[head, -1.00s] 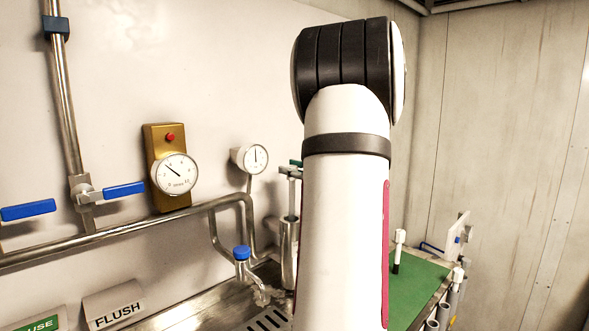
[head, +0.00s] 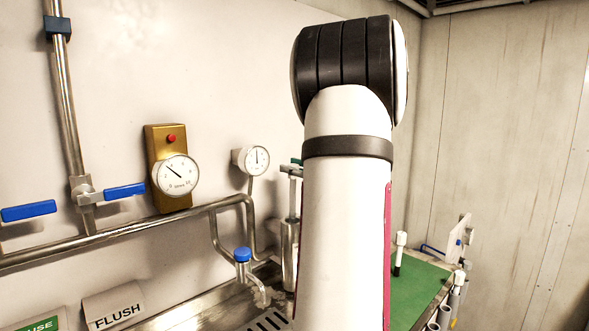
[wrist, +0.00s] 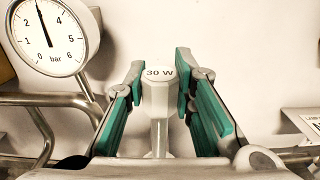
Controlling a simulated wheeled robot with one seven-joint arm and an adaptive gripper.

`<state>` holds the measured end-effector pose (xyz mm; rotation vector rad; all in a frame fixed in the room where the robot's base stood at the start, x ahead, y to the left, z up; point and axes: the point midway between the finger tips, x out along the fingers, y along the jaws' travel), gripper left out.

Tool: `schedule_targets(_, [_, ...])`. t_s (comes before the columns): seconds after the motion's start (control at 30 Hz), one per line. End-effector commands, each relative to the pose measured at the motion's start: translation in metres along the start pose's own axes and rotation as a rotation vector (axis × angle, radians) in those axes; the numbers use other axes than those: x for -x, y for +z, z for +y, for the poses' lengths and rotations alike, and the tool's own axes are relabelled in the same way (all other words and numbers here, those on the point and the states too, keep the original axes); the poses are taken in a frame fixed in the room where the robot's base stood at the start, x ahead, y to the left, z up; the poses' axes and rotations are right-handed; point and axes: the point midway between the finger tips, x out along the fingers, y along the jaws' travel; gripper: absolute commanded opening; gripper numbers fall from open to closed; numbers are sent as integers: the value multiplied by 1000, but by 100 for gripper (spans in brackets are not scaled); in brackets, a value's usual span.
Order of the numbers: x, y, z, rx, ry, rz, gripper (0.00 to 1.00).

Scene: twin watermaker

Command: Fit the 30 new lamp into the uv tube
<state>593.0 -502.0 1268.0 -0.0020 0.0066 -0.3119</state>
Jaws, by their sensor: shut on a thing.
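The 30 W lamp (wrist: 159,86) shows in the wrist view as a pale grey cap marked "30 W" with a narrower body below it. My gripper (wrist: 162,84) is shut on it, with teal-padded fingers on both sides of the cap. The lamp's lower end is hidden. In the head view my arm covers most of the gripper. A steel upright cylinder (head: 289,246), probably the uv tube, stands just left of my arm. A thin stem rises above it; I cannot tell whether the lamp's end is inside.
A blue-topped tap (head: 243,258) stands left of the cylinder over a slotted steel drain. A dial gauge (wrist: 50,35) and bent pipes are close to the gripper's left. At right, a green mat (head: 418,290) bears a white-and-black piece (head: 399,254), with grey tubes along its edge.

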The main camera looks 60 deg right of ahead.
Motion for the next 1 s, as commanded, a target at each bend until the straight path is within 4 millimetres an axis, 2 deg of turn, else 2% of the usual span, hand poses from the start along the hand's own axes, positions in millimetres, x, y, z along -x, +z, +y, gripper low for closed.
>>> schedule_targets(0.03, [-4,-6,1,0,1,2,0])
schedule_targets(1.0, [-3,-1,0,5,7,38,0])
